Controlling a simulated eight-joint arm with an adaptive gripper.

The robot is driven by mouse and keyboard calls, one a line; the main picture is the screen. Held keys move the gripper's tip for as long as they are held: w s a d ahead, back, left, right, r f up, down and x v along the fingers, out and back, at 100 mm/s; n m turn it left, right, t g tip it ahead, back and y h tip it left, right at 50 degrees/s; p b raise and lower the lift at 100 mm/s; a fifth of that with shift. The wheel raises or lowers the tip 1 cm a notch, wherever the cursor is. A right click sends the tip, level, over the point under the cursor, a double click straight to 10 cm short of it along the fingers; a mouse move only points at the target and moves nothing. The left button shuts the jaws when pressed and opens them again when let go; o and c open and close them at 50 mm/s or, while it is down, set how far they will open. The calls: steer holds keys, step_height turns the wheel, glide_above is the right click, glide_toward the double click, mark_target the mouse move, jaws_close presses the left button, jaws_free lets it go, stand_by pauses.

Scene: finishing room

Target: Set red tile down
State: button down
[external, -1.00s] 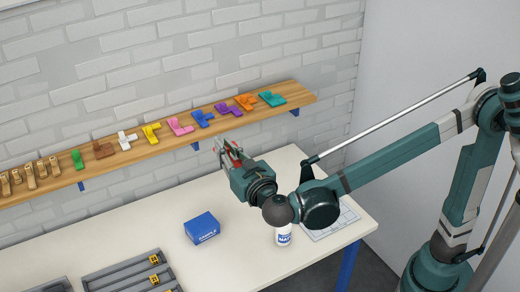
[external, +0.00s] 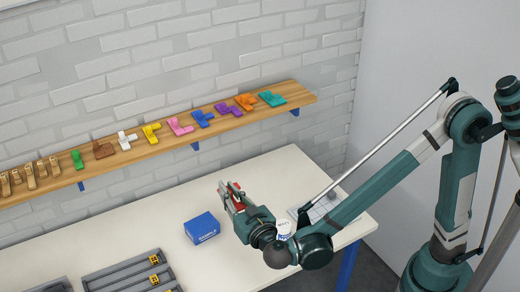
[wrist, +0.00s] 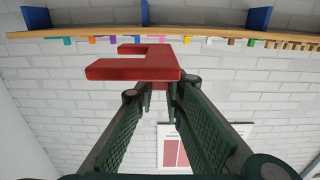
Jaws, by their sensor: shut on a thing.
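The red tile (wrist: 135,67) is held between the fingertips of my gripper (wrist: 160,95) in the wrist view, and it has a notched, angular shape. In the external view my gripper (external: 232,196) is over the table, behind and to the right of the blue box, with only a little of the red tile (external: 237,186) showing between the fingers. My gripper is shut on the tile. It appears to be above the tabletop, though the exact height is hard to tell.
A wooden shelf (external: 135,152) on the wall carries several coloured tiles and wooden pieces. A blue box (external: 202,228) and grey trays (external: 125,275) stand on the white table (external: 160,225). A white bottle (external: 284,228) is partly hidden by my arm. A gridded sheet (external: 325,209) lies at right.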

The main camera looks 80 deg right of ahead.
step_height(320, 180, down, 24)
stand_by(0.6)
steer(key=shift+f, duration=0.1)
steer(key=shift+f, duration=0.15)
steer(key=shift+f+b, duration=0.95)
steer(key=shift+f, duration=2.05)
steer(key=shift+f+b, duration=0.6)
steer(key=shift+f, duration=1.25)
steer(key=shift+f, duration=0.15)
steer(key=c, duration=2.4)
jaws_free()
